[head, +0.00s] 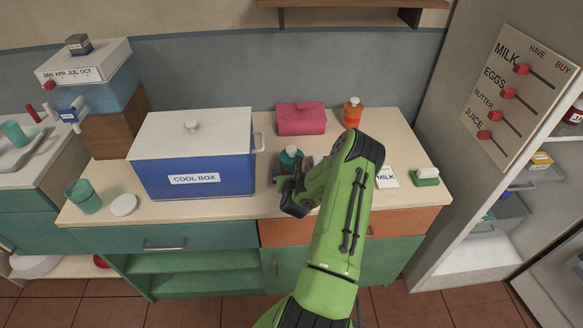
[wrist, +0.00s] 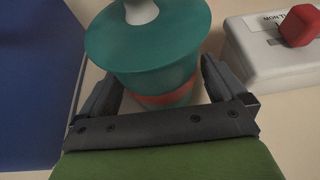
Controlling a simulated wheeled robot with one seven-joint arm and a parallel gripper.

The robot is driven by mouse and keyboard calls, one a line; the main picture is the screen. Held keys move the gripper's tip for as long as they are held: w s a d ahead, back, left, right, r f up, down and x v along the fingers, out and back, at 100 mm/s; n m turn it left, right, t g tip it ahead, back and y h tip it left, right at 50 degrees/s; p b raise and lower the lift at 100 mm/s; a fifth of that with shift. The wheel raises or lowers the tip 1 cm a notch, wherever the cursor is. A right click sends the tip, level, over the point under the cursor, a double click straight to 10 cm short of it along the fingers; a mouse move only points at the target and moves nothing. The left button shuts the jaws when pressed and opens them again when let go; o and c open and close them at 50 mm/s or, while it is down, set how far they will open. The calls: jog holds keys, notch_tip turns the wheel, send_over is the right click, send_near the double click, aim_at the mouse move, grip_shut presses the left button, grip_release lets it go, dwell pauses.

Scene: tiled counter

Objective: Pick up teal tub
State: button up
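The teal tub (head: 291,157) has a wide teal lid with a pale knob. It stands upright on the counter, just right of the cool box. In the wrist view the tub (wrist: 150,55) is large and close, with a reddish band low on its side. My gripper (head: 290,190) is low over the counter at the near side of the tub. In the wrist view the fingers of my gripper (wrist: 160,75) are spread, one on each side of the tub. I cannot tell whether either finger touches it. The tub's base is partly hidden by the gripper.
The blue cool box (head: 195,165) stands close on the left. A white box with a red knob (wrist: 275,50) is close on the right. A pink box (head: 301,119) and an orange bottle (head: 352,112) stand behind. A milk carton (head: 386,178) lies to the right.

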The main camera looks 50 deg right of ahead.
jog(key=shift+w+d+f, duration=0.1)
jog(key=shift+d+f, duration=0.05)
jog(key=shift+d, duration=0.1)
jog(key=c, duration=1.2)
